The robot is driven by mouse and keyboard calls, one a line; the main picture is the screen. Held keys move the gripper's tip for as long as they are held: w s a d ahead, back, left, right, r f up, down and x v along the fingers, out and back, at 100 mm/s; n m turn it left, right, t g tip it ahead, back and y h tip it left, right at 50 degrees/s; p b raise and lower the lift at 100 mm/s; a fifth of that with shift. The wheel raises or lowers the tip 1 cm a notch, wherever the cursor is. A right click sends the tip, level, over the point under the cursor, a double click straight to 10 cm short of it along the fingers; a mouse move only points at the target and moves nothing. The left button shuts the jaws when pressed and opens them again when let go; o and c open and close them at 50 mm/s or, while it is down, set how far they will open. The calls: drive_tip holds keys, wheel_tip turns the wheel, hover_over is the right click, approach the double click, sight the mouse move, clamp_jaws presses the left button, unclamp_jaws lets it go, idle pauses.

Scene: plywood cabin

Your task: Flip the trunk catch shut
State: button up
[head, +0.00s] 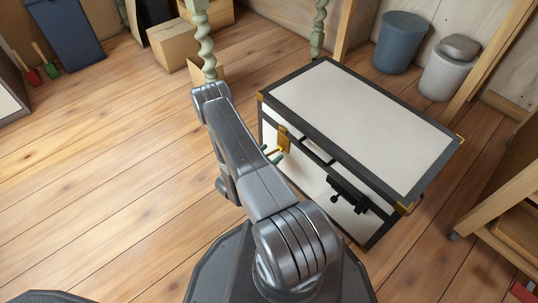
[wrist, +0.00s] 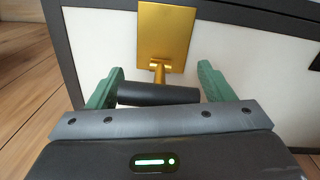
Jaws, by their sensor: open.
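The trunk (head: 350,125) has white panels, dark edging and brass corners, and its lid looks down. A brass catch (head: 284,136) is on the left part of its front. In the wrist view the catch is a flat brass plate (wrist: 165,38) with a short stem and a black crossbar (wrist: 158,94). My gripper (head: 272,153) is at the catch, its green fingers apart. In the wrist view my gripper (wrist: 160,75) has one finger on each side of the crossbar. I cannot tell whether either finger touches it.
A black handle (head: 317,152) and a black latch fitting (head: 348,192) are on the trunk front to the right of the catch. Blue and white bins (head: 401,43) (head: 446,74) stand behind. A wooden bench (head: 510,190) is at right.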

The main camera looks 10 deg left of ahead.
sight(272, 152)
drive_tip(key=c, duration=1.4)
drive_tip(key=shift+r, duration=0.1)
drive_tip(key=g+p, duration=0.1)
drive_tip(key=r+y+p, duration=0.1)
drive_tip(key=shift+w+d+r+g+p, duration=0.15)
drive_tip(key=shift+r+g+p, duration=0.15)
drive_tip(key=shift+g, duration=0.1)
drive_tip(key=g+p, duration=0.1)
drive_tip(key=r+g+y, duration=0.1)
drive_tip(key=g+y+p, duration=0.1)
drive_tip(key=shift+w+d+r+p, duration=0.25)
drive_tip(key=shift+w+d+p, duration=0.05)
drive_tip(key=shift+w+d, duration=0.1)
drive_tip(key=shift+w+d+r+g+y+p, duration=0.15)
drive_tip(key=shift+w+r+g+y+p, duration=0.1)
drive_tip(key=shift+g+y, duration=0.25)
drive_tip(key=shift+w+d+r+g+y+p, duration=0.1)
drive_tip(key=shift+w+g+y, duration=0.1)
drive_tip(key=shift+g+y, duration=0.3)
drive_tip(key=shift+w+d+r+g+y+b, duration=0.15)
drive_tip(key=shift+w+d+g+y+b, duration=0.2)
drive_tip(key=shift+g+y, duration=0.5)
drive_tip(key=shift+w, duration=0.1)
drive_tip(key=shift+w+d+r+m, duration=0.2)
drive_tip(key=shift+w+m, duration=0.05)
drive_tip(key=shift+m, duration=0.05)
